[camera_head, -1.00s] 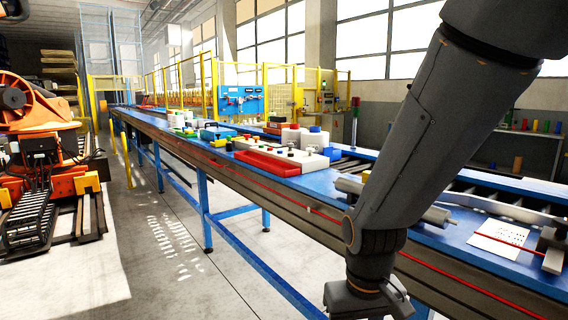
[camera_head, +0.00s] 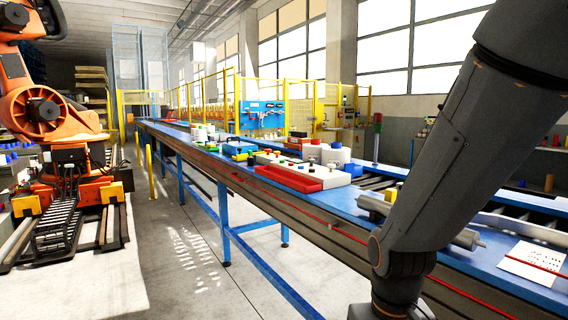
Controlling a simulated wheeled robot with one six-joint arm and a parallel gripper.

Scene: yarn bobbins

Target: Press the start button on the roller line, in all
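The roller line (camera_head: 345,205) is a long blue-topped conveyor running from the near right to the far left. White boxes with small coloured knobs or buttons (camera_head: 283,160) stand on it behind a red tray (camera_head: 289,179). They are too small to tell which, if any, is the start button. My arm hangs down at the right, in front of the line's near side. Its wrist reaches the bottom edge, and my gripper's fingers are below the frame.
An orange robot arm (camera_head: 45,110) stands at the left on a base. Yellow fence posts (camera_head: 237,100) and a blue panel (camera_head: 262,115) stand behind the line. A printed white sheet (camera_head: 533,267) lies on the line at the right.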

